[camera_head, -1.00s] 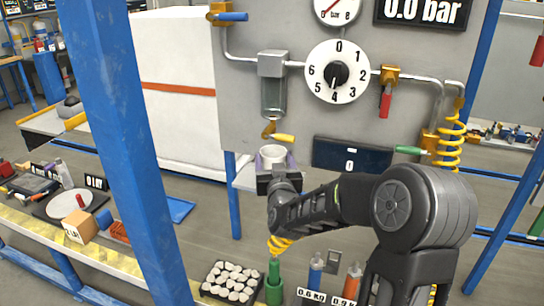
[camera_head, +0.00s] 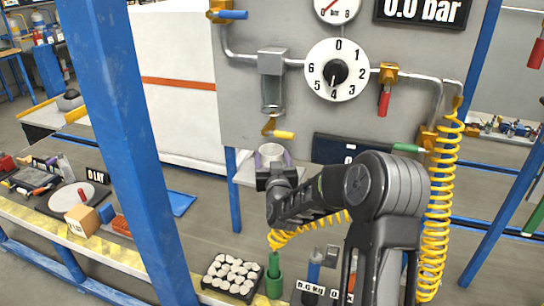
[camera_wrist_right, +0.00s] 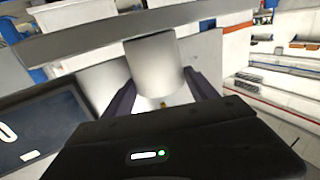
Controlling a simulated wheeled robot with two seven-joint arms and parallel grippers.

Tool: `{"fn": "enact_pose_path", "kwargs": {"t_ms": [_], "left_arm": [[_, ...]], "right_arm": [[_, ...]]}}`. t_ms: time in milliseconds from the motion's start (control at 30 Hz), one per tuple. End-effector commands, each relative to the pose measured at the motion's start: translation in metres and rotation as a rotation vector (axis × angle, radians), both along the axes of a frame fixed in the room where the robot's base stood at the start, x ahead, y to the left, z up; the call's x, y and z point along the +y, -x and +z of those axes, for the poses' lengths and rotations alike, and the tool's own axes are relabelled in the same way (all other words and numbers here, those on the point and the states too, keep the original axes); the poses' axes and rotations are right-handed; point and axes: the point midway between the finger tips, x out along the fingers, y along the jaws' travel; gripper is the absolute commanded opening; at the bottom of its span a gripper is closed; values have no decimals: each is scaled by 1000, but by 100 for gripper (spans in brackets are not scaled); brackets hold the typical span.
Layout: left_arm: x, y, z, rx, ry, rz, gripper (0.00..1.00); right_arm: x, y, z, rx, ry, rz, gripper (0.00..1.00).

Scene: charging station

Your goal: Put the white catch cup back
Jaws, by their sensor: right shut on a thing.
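The white catch cup (camera_head: 272,152) is upright between the fingers of my right gripper (camera_head: 271,160), which is shut on it. It is below the clear filter bowl (camera_head: 273,93) and the yellow-handled drain valve (camera_head: 278,131), in front of the grey panel. In the right wrist view the cup (camera_wrist_right: 155,65) stands between the two dark fingers (camera_wrist_right: 165,95), partly hidden by the gripper body. A pale shelf (camera_head: 244,178) shows beside the gripper; I cannot tell whether the cup touches it. My left gripper is not in view.
A dial (camera_head: 338,70) and dark display (camera_head: 345,149) are on the panel. A yellow coiled hose (camera_head: 440,190) hangs at right. A blue post (camera_head: 125,150) stands at left.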

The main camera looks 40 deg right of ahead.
Motion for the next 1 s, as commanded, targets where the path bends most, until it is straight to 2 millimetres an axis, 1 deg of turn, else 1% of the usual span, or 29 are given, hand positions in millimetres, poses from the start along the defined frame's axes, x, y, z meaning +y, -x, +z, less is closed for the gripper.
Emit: {"fn": "enact_pose_path", "kwargs": {"t_ms": [200, 367, 400, 633, 867, 1000], "left_arm": [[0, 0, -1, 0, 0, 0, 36], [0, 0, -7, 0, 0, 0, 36], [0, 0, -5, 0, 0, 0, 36], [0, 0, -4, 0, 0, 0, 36], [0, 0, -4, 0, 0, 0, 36], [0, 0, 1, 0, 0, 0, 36]], "right_arm": [[0, 0, 0, -2, 1, 0, 26], [0, 0, -4, -2, 1, 0, 26], [0, 0, -2, -1, 0, 0, 70], [0, 0, -2, -1, 0, 0, 89], [0, 0, -2, -1, 0, 0, 89], [0, 0, 2, 0, 0, 0, 89]]}}
